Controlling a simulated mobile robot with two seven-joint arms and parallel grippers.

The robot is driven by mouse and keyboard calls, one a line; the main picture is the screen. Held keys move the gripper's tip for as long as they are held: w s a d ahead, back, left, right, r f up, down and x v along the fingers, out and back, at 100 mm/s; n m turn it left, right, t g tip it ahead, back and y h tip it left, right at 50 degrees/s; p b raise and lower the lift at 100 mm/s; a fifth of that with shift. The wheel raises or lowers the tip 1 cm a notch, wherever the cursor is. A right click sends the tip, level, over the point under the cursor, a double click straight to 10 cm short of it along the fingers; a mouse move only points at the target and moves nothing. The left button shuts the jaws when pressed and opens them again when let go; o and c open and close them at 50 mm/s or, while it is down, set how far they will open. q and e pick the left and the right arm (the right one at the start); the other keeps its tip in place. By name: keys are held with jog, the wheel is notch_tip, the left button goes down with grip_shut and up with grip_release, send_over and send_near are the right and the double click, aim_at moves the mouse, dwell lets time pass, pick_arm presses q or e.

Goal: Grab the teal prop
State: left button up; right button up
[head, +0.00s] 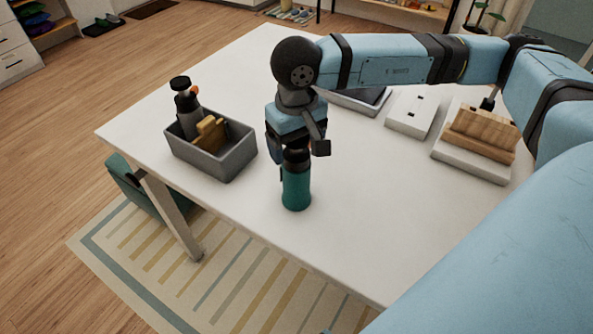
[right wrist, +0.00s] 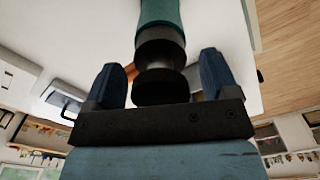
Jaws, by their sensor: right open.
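The teal prop is a teal bottle with a black cap (head: 296,190), upright on the white table (head: 350,215) near its front edge. My right gripper (head: 291,151) is right above it, pointing down, and hides part of the cap. In the right wrist view the open fingers (right wrist: 164,80) stand on either side of the black cap (right wrist: 160,58), with visible gaps to it. The teal body (right wrist: 160,12) shows beyond the cap. My left gripper is out of view.
A grey bin (head: 225,160) holding a dark bottle (head: 185,107) and a tan item (head: 210,134) stands left of the bottle. A white box (head: 412,114) and a wooden block on a pale base (head: 480,134) sit at the right. The table around the bottle is clear.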

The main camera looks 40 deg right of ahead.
grip_shut()
jog(key=shift+r, duration=0.2)
